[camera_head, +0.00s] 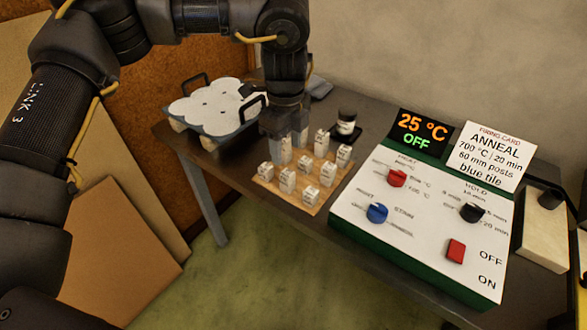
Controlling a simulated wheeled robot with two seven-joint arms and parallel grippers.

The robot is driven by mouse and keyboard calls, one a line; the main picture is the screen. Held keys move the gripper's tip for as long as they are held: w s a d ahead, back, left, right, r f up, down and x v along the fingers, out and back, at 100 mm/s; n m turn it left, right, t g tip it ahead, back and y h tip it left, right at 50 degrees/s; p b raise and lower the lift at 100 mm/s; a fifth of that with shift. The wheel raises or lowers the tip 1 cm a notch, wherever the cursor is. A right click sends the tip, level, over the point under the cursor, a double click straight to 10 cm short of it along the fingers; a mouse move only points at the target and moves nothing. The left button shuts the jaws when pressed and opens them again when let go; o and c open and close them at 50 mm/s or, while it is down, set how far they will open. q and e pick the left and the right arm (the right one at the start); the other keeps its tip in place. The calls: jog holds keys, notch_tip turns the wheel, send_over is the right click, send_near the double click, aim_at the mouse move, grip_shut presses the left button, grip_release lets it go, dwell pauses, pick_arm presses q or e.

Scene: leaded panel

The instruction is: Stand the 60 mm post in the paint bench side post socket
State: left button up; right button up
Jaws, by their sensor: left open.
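Several white labelled posts of differing heights stand on a tan board (282,194) on the dark table. One short post (288,180) is near the board's middle, another (344,155) is at its right side, and a taller one (321,142) is at its back. The labels are too small to read, so I cannot tell which post is the 60 mm one. My left gripper (292,146) points down over the board's back left part. It is open, with its fingers low among the posts, and hides part of that area. I cannot make out the paint bench side socket. My right gripper is not in view.
A white scalloped tray (216,104) with black handles stands behind left. A dark jar (346,122) stands behind the board. A control panel (420,222) and a firing card (492,155) reading "60 mm posts" and "blue tile" are to the right.

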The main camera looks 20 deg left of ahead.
aim_at(289, 174)
pick_arm(q)
jog(key=f, duration=0.3)
jog(key=shift+s+d+p, duration=0.2)
jog(key=shift+s+p, duration=0.1)
jog(key=shift+w+f, duration=0.25)
jog(key=shift+f, duration=1)
jog(key=shift+s+f, duration=0.1)
jog(key=shift+f, duration=0.1)
notch_tip(289, 174, down, 4)
jog(key=shift+r+p, duration=0.2)
jog(key=shift+p, duration=0.65)
jog(key=shift+f, duration=0.6)
jog(key=shift+c, duration=0.6)
jog(key=c, duration=1)
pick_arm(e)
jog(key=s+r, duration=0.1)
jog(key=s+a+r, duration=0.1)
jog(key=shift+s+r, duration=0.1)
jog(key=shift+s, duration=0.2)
